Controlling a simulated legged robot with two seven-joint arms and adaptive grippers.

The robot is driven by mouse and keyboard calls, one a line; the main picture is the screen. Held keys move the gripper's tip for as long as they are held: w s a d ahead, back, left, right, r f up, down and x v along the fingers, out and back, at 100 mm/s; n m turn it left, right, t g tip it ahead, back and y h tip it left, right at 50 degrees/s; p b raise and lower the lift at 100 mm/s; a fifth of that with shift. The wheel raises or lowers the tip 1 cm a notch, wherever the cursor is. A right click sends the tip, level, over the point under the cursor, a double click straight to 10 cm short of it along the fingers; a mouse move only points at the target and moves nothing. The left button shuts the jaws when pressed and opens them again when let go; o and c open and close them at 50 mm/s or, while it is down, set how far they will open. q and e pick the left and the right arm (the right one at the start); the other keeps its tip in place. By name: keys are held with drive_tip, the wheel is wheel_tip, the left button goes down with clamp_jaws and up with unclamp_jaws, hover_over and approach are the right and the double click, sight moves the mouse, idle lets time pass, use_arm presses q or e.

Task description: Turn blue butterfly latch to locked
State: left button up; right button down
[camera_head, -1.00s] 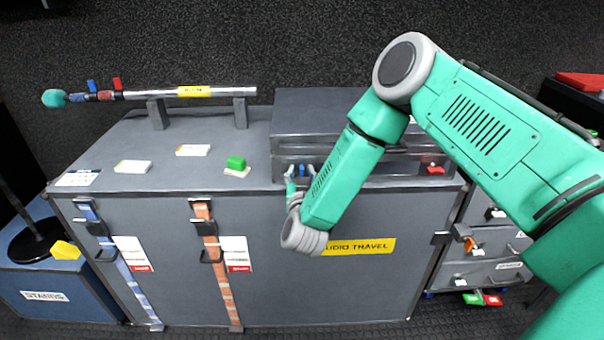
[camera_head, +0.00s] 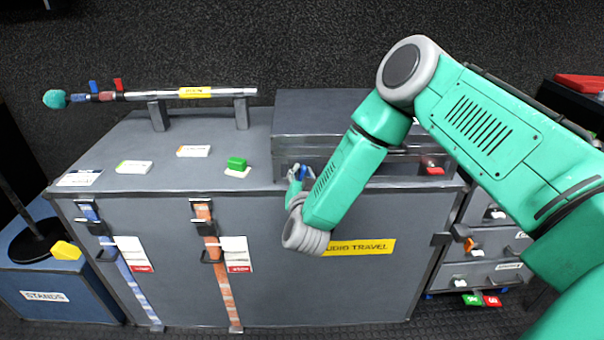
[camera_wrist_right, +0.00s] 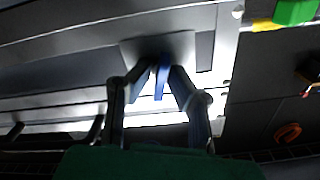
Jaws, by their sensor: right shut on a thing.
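The blue butterfly latch (camera_wrist_right: 160,80) is on the front of the dark grey case (camera_head: 330,108) on top of the big trunk. In the right wrist view its blue wing stands between the two dark fingers of my right gripper (camera_wrist_right: 161,73), which are shut on it. In the head view my right gripper (camera_head: 300,173) is at the case's front left, and only a bit of the blue latch (camera_head: 305,173) shows. The fingers and wrist hide most of the latch. My left gripper is not in view.
A red latch (camera_head: 433,170) is at the right of the same case front. A green block (camera_head: 237,162) and white labels lie on the trunk top (camera_head: 200,130). A microphone boom (camera_head: 220,92) rests on stands at the back. Blue and orange straps hang on the trunk front.

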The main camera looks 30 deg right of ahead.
drive_tip(key=shift+f+m, duration=0.1)
drive_tip(key=shift+m, duration=1.1)
drive_tip(key=c, duration=1.7)
unclamp_jaws()
drive_tip(key=shift+v, duration=5.9)
drive_tip(key=shift+f, duration=0.2)
